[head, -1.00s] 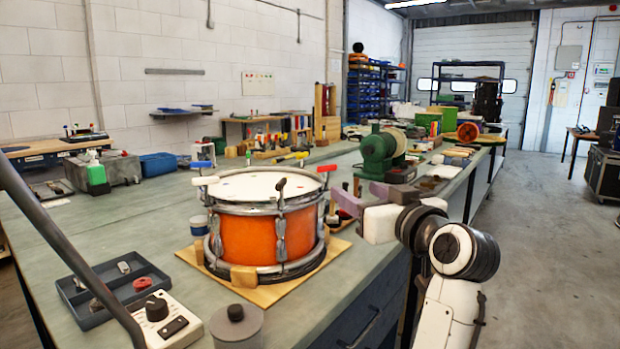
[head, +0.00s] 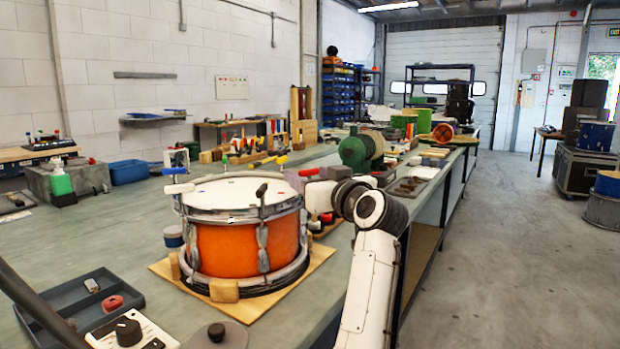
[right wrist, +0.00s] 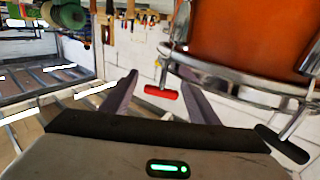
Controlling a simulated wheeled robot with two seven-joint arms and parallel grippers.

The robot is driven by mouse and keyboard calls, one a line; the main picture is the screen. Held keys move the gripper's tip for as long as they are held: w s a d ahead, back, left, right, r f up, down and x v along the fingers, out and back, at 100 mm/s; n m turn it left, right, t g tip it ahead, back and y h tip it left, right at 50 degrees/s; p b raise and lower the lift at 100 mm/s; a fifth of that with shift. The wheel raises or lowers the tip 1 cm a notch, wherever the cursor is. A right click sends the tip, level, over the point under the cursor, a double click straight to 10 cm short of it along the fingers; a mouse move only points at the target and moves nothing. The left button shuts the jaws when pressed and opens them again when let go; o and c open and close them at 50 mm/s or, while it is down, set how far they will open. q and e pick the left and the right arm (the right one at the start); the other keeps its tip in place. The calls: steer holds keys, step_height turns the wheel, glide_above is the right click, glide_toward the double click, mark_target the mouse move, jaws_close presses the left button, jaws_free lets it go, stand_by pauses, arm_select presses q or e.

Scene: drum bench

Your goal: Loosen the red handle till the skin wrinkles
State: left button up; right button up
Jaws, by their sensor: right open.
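The orange drum (head: 225,248) stands upright on a wooden board, its pale skin (head: 235,190) facing up and looking smooth. The red handle (head: 309,172) is at the drum's right rim; it also shows in the right wrist view (right wrist: 161,92), on a metal rod beside the hoop. My right gripper (right wrist: 161,97) is open, with one finger on each side of the red handle in that view; I see no contact. In the head view the right gripper (head: 300,181) is at the drum's right rim, partly hidden behind it.
Blue (head: 175,171), yellow (head: 282,160), white (head: 179,188) and black (head: 262,190) handles stand around the rim. A grey tray (head: 70,295) and a control box (head: 130,332) are at front left. A green machine (head: 358,152) stands behind my right arm.

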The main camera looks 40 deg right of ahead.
steer(key=shift+c, duration=0.2)
steer(key=c, duration=0.9)
steer(key=shift+d+n+y, duration=0.15)
steer(key=shift+n+y, duration=0.15)
steer(key=shift+y, duration=0.2)
steer(key=n+y, duration=0.2)
steer(key=shift+d+y, duration=0.15)
steer(key=shift+y, duration=0.25)
steer(key=n+y, duration=0.2)
steer(key=y, duration=0.2)
steer(key=n+g+y, duration=0.1)
steer(key=n+y, duration=0.1)
steer(key=n+g+y, duration=0.1)
steer(key=n+y, duration=0.1)
steer(key=y, duration=0.1)
steer(key=shift+w+r+g+b, duration=0.1)
steer(key=shift+r+g+b, duration=0.05)
steer(key=shift+g+b, duration=0.25)
steer(key=shift+n+g+y, duration=0.4)
steer(key=shift+n+y, duration=0.1)
steer(key=shift+y, duration=0.2)
